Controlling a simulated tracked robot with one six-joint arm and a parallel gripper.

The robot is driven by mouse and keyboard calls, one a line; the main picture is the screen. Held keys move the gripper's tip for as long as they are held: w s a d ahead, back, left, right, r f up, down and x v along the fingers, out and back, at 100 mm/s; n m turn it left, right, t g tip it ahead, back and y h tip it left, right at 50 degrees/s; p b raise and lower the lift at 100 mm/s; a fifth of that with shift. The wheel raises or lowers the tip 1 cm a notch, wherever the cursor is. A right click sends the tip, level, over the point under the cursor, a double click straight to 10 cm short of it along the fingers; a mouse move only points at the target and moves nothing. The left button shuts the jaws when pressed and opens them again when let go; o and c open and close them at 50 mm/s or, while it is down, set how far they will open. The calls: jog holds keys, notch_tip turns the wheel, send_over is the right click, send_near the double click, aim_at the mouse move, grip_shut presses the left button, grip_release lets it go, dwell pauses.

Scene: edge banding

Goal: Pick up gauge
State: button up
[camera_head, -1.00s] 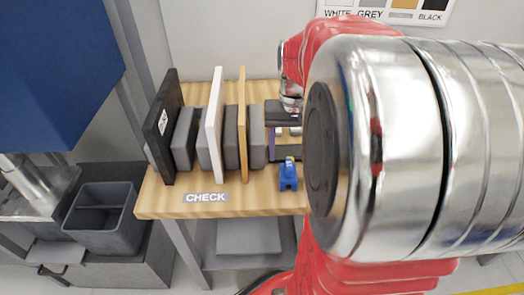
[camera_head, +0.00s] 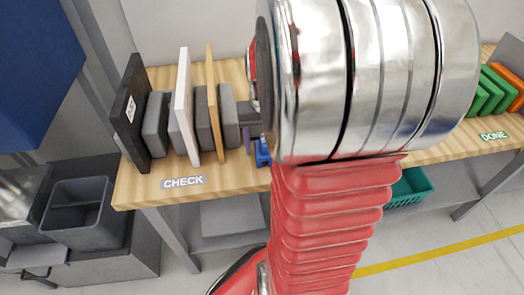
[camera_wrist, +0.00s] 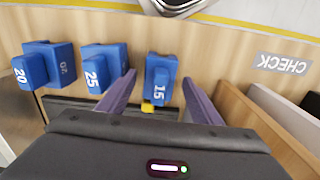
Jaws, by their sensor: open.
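Blue gauges stand in a row in the wrist view, marked 20 (camera_wrist: 30,70), 25 (camera_wrist: 95,72) and 15 (camera_wrist: 160,72). My gripper (camera_wrist: 159,78) is open, with one purple finger on each side of the gauge marked 15. I see no clear contact, and the fingers' exact height against it is hard to tell. A small yellow piece (camera_wrist: 147,107) shows at the near end of this gauge. In the head view a blue gauge (camera_head: 262,153) shows only partly beside my arm, which hides most of my gripper and the other gauges.
The wooden bench (camera_head: 140,188) carries a CHECK label (camera_head: 183,182). Black, white and wood-coloured panels (camera_head: 183,105) stand upright between grey blocks, left of my gripper. Green and orange pieces (camera_head: 490,92) stand near a DONE label at the right. A teal basket (camera_head: 408,188) is below.

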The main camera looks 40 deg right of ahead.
jog(key=shift+f, duration=1.15)
jog(key=shift+c, duration=0.7)
jog(key=c, duration=1.1)
